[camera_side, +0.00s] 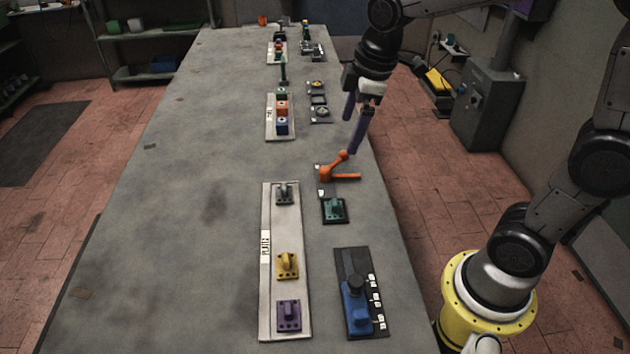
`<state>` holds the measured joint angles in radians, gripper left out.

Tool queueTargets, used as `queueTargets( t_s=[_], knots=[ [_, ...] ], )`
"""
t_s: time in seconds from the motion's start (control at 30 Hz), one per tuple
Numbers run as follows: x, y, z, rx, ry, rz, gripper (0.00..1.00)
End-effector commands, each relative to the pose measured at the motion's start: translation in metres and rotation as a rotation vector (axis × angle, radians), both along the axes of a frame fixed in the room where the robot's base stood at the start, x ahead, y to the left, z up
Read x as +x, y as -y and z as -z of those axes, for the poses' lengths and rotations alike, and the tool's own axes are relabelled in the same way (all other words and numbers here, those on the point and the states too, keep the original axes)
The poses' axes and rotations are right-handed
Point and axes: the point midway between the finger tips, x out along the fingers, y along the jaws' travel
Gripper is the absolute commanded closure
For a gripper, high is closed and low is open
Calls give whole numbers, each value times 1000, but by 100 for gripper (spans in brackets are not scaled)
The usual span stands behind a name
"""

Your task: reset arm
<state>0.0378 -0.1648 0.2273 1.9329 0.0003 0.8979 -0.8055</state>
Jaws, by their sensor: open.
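My gripper (352,137) hangs over the right part of the bench with its purple fingers pointing down. The fingers are apart and I see nothing between them. Just below its fingertips is an orange lever-like piece (345,176) on a small dark plate; I cannot tell whether a finger touches it. A green block with a raised grip (333,209) sits in front of that piece. A blue press-like device (356,305) stands on a dark base nearer the camera.
A farther tray holds coloured blocks (281,108). More small fixtures stand at the far end. The bench's left side (180,200) is clear.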

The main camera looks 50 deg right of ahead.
Motion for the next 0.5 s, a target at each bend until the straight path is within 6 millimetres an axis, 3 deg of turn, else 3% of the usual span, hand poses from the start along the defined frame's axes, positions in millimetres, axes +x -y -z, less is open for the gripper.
queueTargets(
  t_s=[0.1, 0.23, 0.37, 0.5],
  knots=[
    [-41, -5, -31, 23, 100, 76, 0],
    [-87, -9, -47, 72, 188, 194, 0],
    [-129, -12, -47, 137, 251, 330, 0],
    [-164, -13, -32, 213, 276, 496, 0]
  ],
)
